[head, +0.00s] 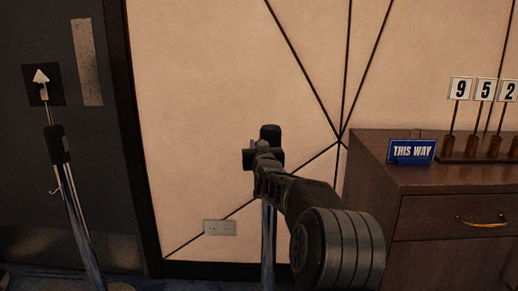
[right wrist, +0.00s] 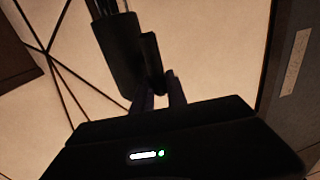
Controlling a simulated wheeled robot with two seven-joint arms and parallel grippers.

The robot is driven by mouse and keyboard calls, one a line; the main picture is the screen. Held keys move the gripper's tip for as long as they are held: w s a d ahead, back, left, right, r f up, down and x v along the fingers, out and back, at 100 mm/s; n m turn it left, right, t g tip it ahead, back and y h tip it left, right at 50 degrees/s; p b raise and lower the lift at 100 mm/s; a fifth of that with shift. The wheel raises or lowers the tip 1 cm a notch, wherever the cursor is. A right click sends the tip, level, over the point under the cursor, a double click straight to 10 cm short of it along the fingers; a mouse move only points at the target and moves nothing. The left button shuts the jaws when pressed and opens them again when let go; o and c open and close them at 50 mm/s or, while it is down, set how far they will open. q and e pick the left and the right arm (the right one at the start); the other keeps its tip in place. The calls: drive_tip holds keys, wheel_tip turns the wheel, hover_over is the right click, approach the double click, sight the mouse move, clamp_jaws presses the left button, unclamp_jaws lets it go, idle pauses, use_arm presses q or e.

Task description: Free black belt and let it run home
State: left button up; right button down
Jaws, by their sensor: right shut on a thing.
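My right arm comes in from the lower right of the head view and its gripper (head: 258,150) is at the black head of the middle post (head: 270,132). In the right wrist view the two fingers (right wrist: 160,92) are shut on a small black piece, which looks like the black belt's end clip (right wrist: 152,60). It is right against the post head (right wrist: 120,55); I cannot tell whether it is still latched. No stretched length of belt shows. A second post (head: 57,145) with a black head leans at the left. My left gripper is not in view.
A wooden cabinet (head: 440,190) stands at the right, bearing a blue THIS WAY sign (head: 411,151) and number cards (head: 484,90). A dark door (head: 95,165) and an arrow sign (head: 41,76) are at the left. Open floor lies between the posts.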

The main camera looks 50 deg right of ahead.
drive_tip(key=shift+s+d+f, duration=0.1)
drive_tip(key=shift+s+d, duration=0.05)
drive_tip(key=shift+s, duration=0.05)
drive_tip(key=c, duration=1.3)
unclamp_jaws()
drive_tip(key=p+v, duration=0.1)
drive_tip(key=v, duration=0.7)
drive_tip(key=shift+p, duration=0.35)
drive_tip(key=shift+w, duration=0.1)
